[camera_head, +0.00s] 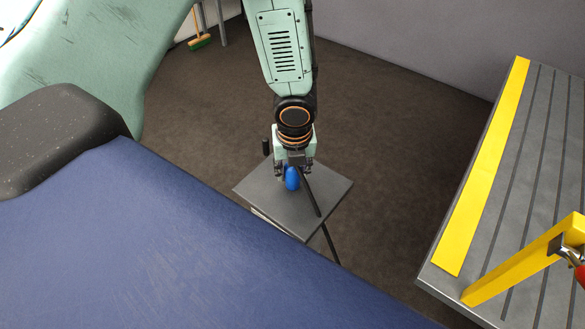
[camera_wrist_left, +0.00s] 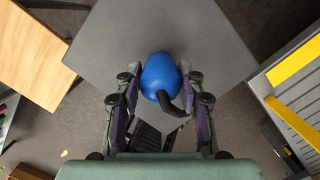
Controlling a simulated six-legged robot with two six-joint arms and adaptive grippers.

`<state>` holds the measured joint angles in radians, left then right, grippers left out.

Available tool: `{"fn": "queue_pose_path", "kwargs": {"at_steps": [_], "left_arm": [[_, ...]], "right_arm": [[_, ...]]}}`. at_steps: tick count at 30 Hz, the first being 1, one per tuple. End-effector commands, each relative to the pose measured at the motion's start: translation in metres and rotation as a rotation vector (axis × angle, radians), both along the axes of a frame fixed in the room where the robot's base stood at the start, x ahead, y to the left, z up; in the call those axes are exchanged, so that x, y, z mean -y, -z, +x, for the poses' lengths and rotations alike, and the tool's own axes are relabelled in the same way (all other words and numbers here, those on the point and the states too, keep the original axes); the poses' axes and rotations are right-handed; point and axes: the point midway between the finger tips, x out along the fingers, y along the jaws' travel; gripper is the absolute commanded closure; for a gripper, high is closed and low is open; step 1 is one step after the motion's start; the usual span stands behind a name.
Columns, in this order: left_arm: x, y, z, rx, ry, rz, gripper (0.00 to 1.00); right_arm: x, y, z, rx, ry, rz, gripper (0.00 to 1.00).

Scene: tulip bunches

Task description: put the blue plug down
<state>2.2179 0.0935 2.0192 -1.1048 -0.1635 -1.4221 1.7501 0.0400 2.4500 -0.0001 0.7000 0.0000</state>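The blue plug (camera_head: 292,179) is a rounded blue body with a black cable (camera_head: 310,193) coming from it. My left gripper (camera_head: 293,168) points down over a small grey square tabletop (camera_head: 255,186) with its fingers on both sides of the plug. In the left wrist view, the blue plug (camera_wrist_left: 160,75) sits between the two fingers, which appear to be closed on its sides. The grey tabletop (camera_wrist_left: 110,45) lies beneath it. I cannot tell whether the plug touches the top. My right gripper is not in view.
A large blue padded surface (camera_head: 150,240) fills the lower left. A grey ribbed platform (camera_head: 535,140) with a yellow edge strip and a yellow bar (camera_head: 520,262) stands at the right. A broom (camera_head: 200,42) is at the back. Bare floor (camera_head: 400,130) surrounds the small table.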

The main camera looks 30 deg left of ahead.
Motion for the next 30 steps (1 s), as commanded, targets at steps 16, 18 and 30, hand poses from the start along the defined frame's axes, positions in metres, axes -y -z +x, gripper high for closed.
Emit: {"fn": "queue_pose_path", "kwargs": {"at_steps": [16, 18, 30], "left_arm": [[0.0, -0.003, 0.0, 0.0, 0.0, 0.0, 0.42], [0.0, -0.008, 0.0, 0.001, 0.0, 0.001, 0.42], [0.006, -0.075, -0.007, 0.002, 0.0, 0.001, 0.42]], "right_arm": [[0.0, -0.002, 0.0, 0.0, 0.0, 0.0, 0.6], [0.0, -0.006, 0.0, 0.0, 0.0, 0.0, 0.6], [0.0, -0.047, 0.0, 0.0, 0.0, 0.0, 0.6]]}}
